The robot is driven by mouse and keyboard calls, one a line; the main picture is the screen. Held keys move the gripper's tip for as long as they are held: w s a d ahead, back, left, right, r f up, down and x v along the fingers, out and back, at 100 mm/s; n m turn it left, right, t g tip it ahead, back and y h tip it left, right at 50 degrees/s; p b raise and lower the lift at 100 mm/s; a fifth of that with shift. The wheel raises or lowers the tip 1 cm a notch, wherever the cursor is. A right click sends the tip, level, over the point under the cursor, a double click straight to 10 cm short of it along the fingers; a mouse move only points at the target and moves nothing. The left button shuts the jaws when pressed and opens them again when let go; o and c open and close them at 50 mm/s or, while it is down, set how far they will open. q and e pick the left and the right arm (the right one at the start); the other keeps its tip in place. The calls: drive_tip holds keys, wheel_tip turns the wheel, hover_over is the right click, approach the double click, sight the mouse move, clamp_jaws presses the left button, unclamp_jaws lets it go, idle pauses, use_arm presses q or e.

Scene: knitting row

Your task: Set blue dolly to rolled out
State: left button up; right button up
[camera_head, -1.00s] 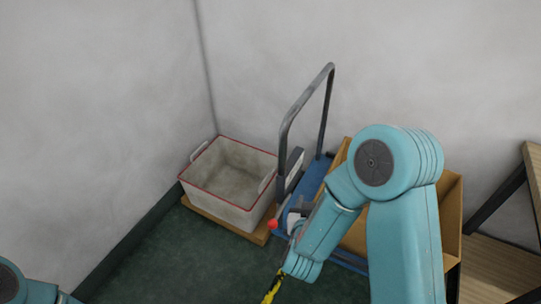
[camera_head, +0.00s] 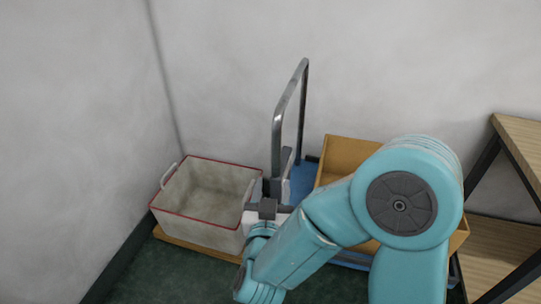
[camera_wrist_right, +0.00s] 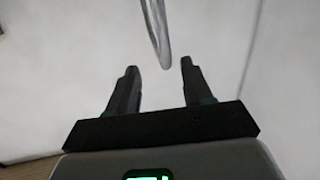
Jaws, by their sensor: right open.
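The blue dolly (camera_head: 303,182) stands against the back wall in the head view, with a tall grey metal loop handle (camera_head: 303,85) at its left end. My right arm crosses in front and hides much of its deck. My right gripper (camera_head: 286,160) is open and points up at the lower part of the handle. In the right wrist view, the handle bar (camera_wrist_right: 157,30) runs down to the gap between the two open fingers (camera_wrist_right: 158,68). I cannot tell whether the fingers touch it. My left gripper is not in view.
A tan open box (camera_head: 345,153) sits on the dolly. A whitish crate with a red rim (camera_head: 190,228) stands left of it on a wooden board (camera_head: 190,245), close to the gripper. A wooden shelf (camera_head: 522,140) stands at the right. Green floor (camera_head: 150,280) is open at the front left.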

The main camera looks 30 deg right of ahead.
sight(276, 149)
drive_tip(key=x, duration=1.5)
drive_tip(key=shift+w+d+b, duration=0.1)
drive_tip(key=shift+w+b, duration=0.25)
drive_tip(key=shift+w, duration=0.1)
clamp_jaws()
